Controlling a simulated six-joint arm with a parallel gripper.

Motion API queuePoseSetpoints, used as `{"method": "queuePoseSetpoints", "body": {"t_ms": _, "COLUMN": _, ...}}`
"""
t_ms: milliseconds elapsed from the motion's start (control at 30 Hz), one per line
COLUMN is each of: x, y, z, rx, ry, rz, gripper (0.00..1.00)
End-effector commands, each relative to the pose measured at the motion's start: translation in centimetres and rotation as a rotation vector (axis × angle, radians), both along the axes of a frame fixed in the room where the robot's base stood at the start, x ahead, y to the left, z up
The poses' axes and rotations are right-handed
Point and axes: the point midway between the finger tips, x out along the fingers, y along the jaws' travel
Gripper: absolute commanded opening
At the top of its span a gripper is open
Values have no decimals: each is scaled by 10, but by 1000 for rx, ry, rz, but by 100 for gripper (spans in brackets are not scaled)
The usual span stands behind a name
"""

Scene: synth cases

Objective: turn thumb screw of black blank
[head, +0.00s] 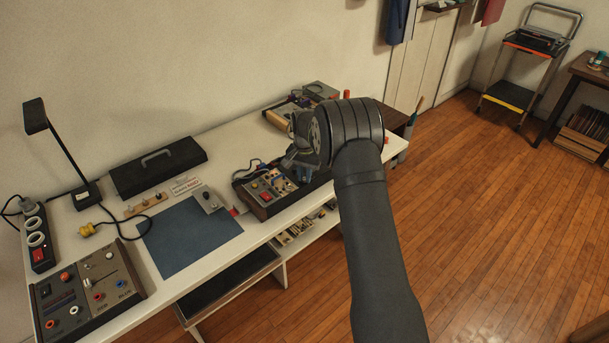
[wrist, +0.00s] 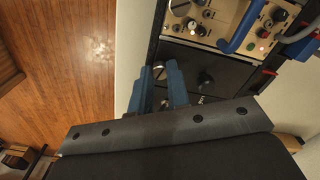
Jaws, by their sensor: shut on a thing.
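The black blank (wrist: 228,72) is a dark panel beside a beige module in the wrist view. A silver thumb screw (wrist: 160,72) shows at its left edge, between my fingertips. My gripper (wrist: 160,66) has blue fingers and is shut on the thumb screw, one finger on each side. A dark round knob or screw (wrist: 205,79) shows farther right on the panel. In the head view, my wrist and arm hide most of the blank and the grip.
A beige module (wrist: 205,20) with knobs and thick blue cables (wrist: 243,27) borders the blank. In the head view, the module case (head: 262,205) sits on the white bench near its front edge. A blue mat (head: 190,240) lies left; wooden floor is open at right.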

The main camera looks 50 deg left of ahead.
Motion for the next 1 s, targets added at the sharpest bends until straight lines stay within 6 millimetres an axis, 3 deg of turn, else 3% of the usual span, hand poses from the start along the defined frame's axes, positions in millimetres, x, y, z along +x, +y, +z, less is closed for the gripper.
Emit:
{"method": "queuePoseSetpoints", "body": {"t_ms": 600, "x": 0, "y": 0, "z": 0, "rx": 0, "ry": 0, "rz": -550, "gripper": 0}}
{"method": "queuePoseSetpoints", "body": {"t_ms": 1000, "x": 0, "y": 0, "z": 0, "rx": 0, "ry": 0, "rz": -735, "gripper": 0}}
